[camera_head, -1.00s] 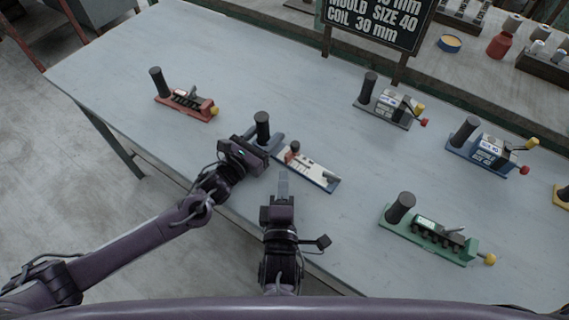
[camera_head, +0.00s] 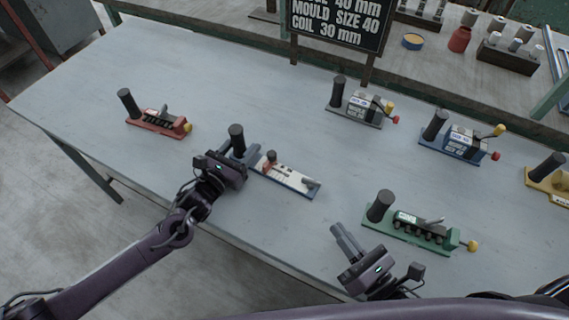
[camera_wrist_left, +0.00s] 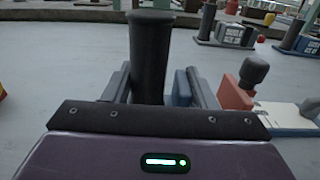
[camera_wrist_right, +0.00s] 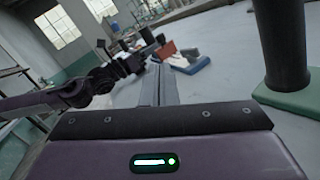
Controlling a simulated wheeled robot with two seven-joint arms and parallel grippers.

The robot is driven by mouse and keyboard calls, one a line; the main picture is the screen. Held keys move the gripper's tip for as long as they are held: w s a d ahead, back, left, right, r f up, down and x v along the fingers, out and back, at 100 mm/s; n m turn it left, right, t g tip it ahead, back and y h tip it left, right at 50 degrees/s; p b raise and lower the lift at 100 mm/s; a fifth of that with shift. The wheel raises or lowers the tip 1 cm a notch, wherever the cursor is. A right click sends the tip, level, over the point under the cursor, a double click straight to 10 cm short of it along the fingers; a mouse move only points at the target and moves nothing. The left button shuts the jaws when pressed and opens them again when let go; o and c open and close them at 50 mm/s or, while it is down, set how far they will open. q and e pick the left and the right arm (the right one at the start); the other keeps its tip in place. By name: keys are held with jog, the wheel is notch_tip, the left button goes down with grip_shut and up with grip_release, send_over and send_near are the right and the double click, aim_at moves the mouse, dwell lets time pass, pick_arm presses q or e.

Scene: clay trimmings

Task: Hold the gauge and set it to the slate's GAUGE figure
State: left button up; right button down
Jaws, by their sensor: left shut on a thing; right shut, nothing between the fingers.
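The gauge (camera_head: 296,186) is a blue base with a white scale plate, a reddish slider with a dark knob and a black upright handle (camera_head: 237,137). My left gripper (camera_head: 240,156) is shut on that handle; the left wrist view shows the handle (camera_wrist_left: 150,60) between the fingers and the red slider (camera_wrist_left: 236,93) to its right. My right gripper (camera_head: 343,238) is shut and empty, right of the gauge and apart from it. The slate (camera_head: 338,22) reads "MOULD SIZE 40" and "COIL 30 mm"; a line above ending in "40 mm" is partly cut off.
A green device (camera_head: 408,237) stands just right of my right gripper. A red device (camera_head: 155,123) is at the left; grey (camera_head: 352,117), blue (camera_head: 455,141) and yellow (camera_head: 545,183) ones stand at the back and right. The middle of the table (camera_head: 345,160) is clear.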

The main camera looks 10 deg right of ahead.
aim_at(275, 158)
jog(key=d+n+g+y, duration=0.1)
jog(key=d+n, duration=0.1)
jog(key=n, duration=0.1)
jog(key=d+n+g+y, duration=0.1)
jog(key=d+n+g, duration=0.1)
jog(key=d+n, duration=0.1)
jog(key=shift+s+d+n+y, duration=0.1)
jog(key=shift+s+n+y, duration=0.1)
jog(key=shift+n+y, duration=0.15)
jog(key=x, duration=2.4)
jog(key=shift+w+a, duration=0.5)
jog(key=shift+w, duration=0.05)
jog(key=shift+s+d, duration=0.1)
jog(key=shift+s, duration=0.05)
